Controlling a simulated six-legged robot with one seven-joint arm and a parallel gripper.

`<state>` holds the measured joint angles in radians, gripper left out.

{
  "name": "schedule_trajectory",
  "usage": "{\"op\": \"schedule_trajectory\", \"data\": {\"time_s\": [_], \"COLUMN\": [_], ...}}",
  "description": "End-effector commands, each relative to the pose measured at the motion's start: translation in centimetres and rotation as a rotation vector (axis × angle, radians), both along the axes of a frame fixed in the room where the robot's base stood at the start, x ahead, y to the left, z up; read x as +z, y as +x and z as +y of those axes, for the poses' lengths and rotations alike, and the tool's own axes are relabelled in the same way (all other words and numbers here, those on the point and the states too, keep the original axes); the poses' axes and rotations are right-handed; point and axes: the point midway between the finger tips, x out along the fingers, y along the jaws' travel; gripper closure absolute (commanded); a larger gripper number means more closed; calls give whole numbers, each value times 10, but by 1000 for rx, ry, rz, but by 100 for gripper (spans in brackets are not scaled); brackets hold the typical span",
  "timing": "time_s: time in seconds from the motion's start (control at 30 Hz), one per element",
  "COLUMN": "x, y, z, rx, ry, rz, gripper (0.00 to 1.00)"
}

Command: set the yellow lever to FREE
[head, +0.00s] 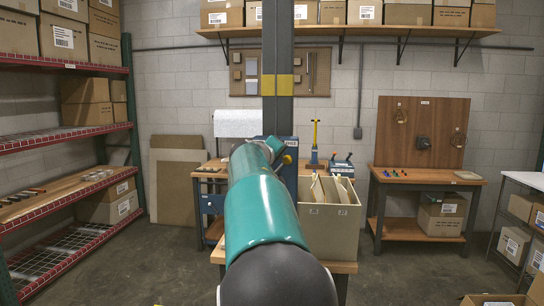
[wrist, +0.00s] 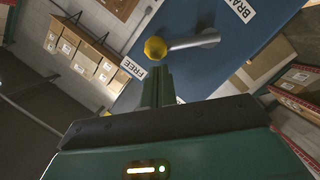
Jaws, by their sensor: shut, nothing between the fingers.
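The yellow lever has a round yellow knob (wrist: 155,48) on a grey metal rod (wrist: 192,42), mounted on a blue panel (wrist: 225,60). In the wrist view the rod points left from its pivot, and the knob is close to the FREE label (wrist: 133,68). The BRAKE label (wrist: 240,8), partly cut off, is at the top right. My gripper (wrist: 159,70) is shut and empty, its fingertips just below the knob in the picture; I cannot tell whether they touch. In the head view the knob (head: 287,159) shows beside my arm, which hides much of the panel.
A grey post (head: 278,60) with a yellow band stands in front of the wall. A bin (head: 330,215) with boards stands right of my arm on a wooden bench. A red-edged shelf rack (head: 70,135) is at left. A second bench (head: 425,177) is at right, with open floor before it.

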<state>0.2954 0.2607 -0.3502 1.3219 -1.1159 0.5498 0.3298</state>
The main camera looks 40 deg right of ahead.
Motion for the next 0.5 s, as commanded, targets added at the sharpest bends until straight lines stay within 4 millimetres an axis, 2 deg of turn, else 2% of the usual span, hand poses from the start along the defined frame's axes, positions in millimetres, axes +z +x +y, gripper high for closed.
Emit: {"op": "schedule_trajectory", "data": {"time_s": [0.5], "x": [-3], "y": [-6], "z": [-5], "rx": [0], "ry": [67], "rz": [-86], "gripper": [100]}}
